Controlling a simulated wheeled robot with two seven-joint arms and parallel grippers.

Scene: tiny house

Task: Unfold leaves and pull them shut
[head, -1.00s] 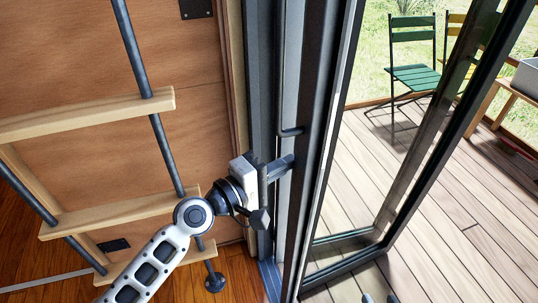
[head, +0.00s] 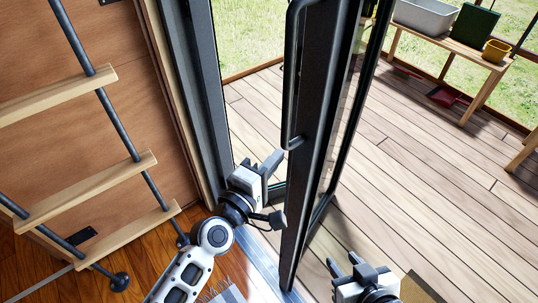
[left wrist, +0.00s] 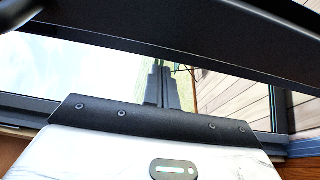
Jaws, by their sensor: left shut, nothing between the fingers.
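A dark-framed glass door leaf (head: 312,150) stands open in the middle of the head view, seen nearly edge-on. A long dark bar handle (head: 289,85) runs down its left side. More framed glass stands close behind it on the right. My left gripper (head: 263,163) is left of the leaf, below the handle's lower end, shut and empty. Its closed fingers also show in the left wrist view (left wrist: 160,85), under a dark frame bar (left wrist: 200,35). My right gripper (head: 344,262) is low, right of the leaf, apart from it; its finger gap is unclear.
A dark door jamb (head: 205,90) stands left of the opening, beside a wood wall with a ladder (head: 90,185). The sill track (head: 262,262) crosses the floor. The deck (head: 430,170) beyond is mostly clear; a bench (head: 435,38) with a grey tub stands farther back.

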